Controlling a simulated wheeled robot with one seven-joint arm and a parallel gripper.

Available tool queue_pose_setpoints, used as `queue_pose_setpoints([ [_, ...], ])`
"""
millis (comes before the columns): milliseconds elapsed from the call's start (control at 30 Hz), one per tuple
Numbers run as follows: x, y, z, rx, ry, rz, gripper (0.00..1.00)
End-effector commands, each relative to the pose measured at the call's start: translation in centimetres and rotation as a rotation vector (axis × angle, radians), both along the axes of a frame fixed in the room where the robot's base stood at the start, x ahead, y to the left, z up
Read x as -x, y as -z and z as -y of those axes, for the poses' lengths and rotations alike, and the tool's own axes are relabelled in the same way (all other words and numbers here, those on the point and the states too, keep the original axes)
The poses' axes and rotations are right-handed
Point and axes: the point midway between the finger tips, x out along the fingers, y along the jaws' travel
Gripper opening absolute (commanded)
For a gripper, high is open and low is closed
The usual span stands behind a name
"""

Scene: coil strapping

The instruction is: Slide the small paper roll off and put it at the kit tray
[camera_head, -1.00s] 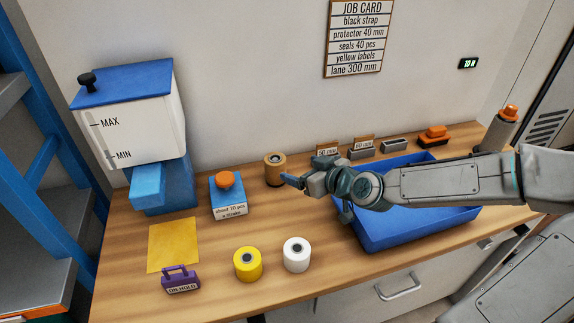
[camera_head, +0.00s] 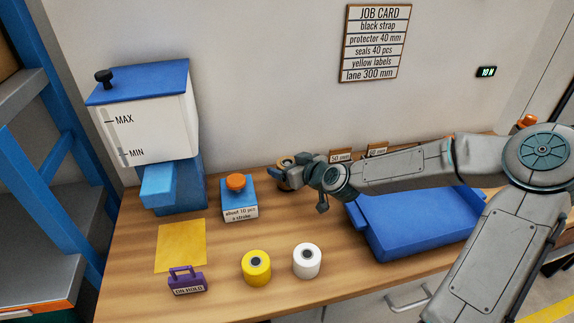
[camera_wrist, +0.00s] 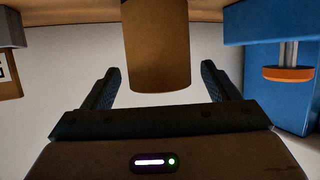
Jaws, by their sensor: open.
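The brown paper roll (camera_head: 284,162) stands at the back of the bench, partly hidden behind my gripper. In the wrist view the brown roll (camera_wrist: 159,45) lies between and just ahead of my two spread fingers. My gripper (camera_head: 283,178) is at the roll in the head view; it is open, with clear gaps on both sides of the roll in the wrist view (camera_wrist: 160,78).
A blue dispenser with an orange knob (camera_head: 239,198) stands close left of the roll. Yellow (camera_head: 256,268) and white (camera_head: 307,261) rolls stand in front. A white-and-blue machine (camera_head: 150,130), yellow sheet (camera_head: 181,246) and purple tag (camera_head: 187,281) are at left.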

Motion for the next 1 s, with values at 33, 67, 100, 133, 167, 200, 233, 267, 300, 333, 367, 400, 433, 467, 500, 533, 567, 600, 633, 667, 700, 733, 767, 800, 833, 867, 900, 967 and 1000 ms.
queue_pose_setpoints([
  [33, -0.3, 0.11, -0.21, -0.001, 0.0, 0.001, 0.81],
  [67, -0.41, 0.19, -0.3, 0.0, 0.0, 0.001, 0.81],
  [100, -0.53, 0.28, -0.4, 0.0, -0.001, 0.0, 0.81],
  [133, -0.6, 0.33, -0.45, 0.0, -0.001, 0.0, 0.81],
  [167, -0.66, 0.38, -0.47, 0.0, 0.0, 0.0, 0.81],
  [200, -0.71, 0.41, -0.49, 0.001, 0.0, -0.001, 0.81],
  [233, -0.74, 0.43, -0.5, 0.001, 0.0, -0.001, 0.81],
  [267, -0.76, 0.43, -0.5, 0.001, 0.001, -0.001, 0.81],
  [300, -0.77, 0.43, -0.49, 0.001, 0.001, -0.001, 0.81],
  [333, -0.77, 0.43, -0.49, 0.001, 0.001, -0.001, 0.81],
  [367, -0.76, 0.43, -0.49, 0.001, 0.001, -0.001, 0.81],
  [400, -0.76, 0.42, -0.49, 0.0, 0.001, 0.0, 0.81],
  [433, -0.76, 0.42, -0.49, 0.0, 0.001, 0.0, 0.81],
  [467, -0.75, 0.42, -0.49, 0.0, 0.001, 0.0, 0.81],
  [500, -0.75, 0.42, -0.49, 0.001, 0.001, 0.001, 0.7],
  [533, -0.75, 0.42, -0.49, 0.001, 0.001, 0.001, 0.62],
  [567, -0.75, 0.41, -0.5, 0.001, 0.001, 0.001, 0.53],
  [600, -0.75, 0.4, -0.49, 0.001, 0.001, 0.001, 0.42],
  [633, -0.75, 0.4, -0.49, 0.001, 0.001, 0.001, 0.34],
  [667, -0.75, 0.4, -0.49, 0.001, 0.001, 0.001, 0.29],
  [700, -0.75, 0.4, -0.49, 0.001, 0.001, 0.001, 0.29],
  [733, -0.76, 0.37, -0.5, 0.001, 0.001, 0.001, 0.47],
  [767, -0.76, 0.37, -0.5, 0.001, 0.001, 0.001, 0.39],
  [800, -0.76, 0.37, -0.5, 0.001, 0.001, 0.001, 0.28],
  [833, -0.76, 0.37, -0.5, 0.001, 0.001, 0.001, 0.19],
  [867, -0.76, 0.37, -0.5, 0.001, 0.001, 0.001, 0.11],
  [900, -0.76, 0.37, -0.5, 0.001, 0.001, 0.001, 0.01],
  [967, -0.76, 0.32, -0.5, 0.001, 0.001, 0.001, 0.01],
  [1000, -0.76, 0.23, -0.5, 0.001, 0.001, 0.002, 0.01],
])
